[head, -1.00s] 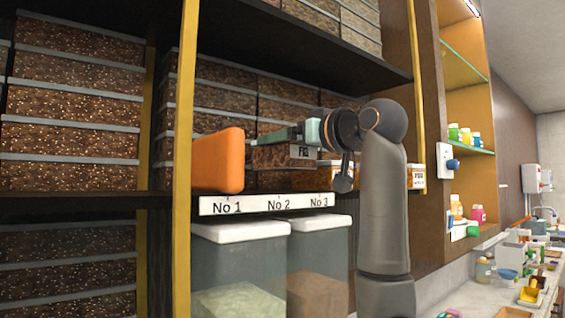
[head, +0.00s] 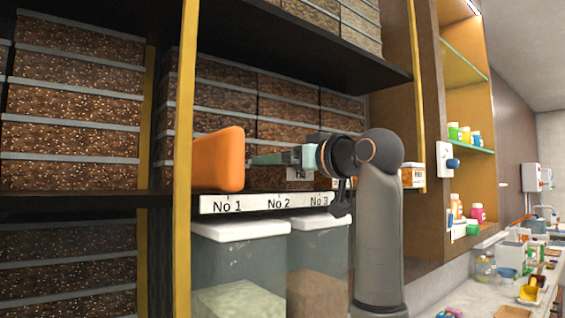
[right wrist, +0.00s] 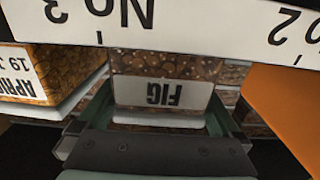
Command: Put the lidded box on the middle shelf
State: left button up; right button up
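A small brown-speckled box with a white FIG label (right wrist: 160,92) sits between the green fingers of my right gripper (right wrist: 160,120) in the right wrist view, which sees it upside down. In the head view my right gripper (head: 285,157) reaches leftward over the shelf, and the label (head: 298,173) shows just below its fingers. The gripper appears shut on this box. Its base is close behind the numbered edge of the middle shelf (head: 265,203); I cannot tell whether it touches the shelf. My left gripper is out of view.
An orange block (head: 218,160) stands left of the FIG box, behind the yellow post (head: 184,150). A labelled box (head: 413,175) stands right of my arm; a dated box also shows in the wrist view (right wrist: 20,75). Stacked brown boxes (head: 225,110) fill the back. White-lidded bins (head: 238,228) stand below.

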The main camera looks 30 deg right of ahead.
jog(key=shift+r, duration=0.25)
jog(key=s+d+b, duration=0.1)
jog(key=s+b, duration=0.2)
jog(key=s, duration=0.9)
jog(key=shift+b, duration=0.4)
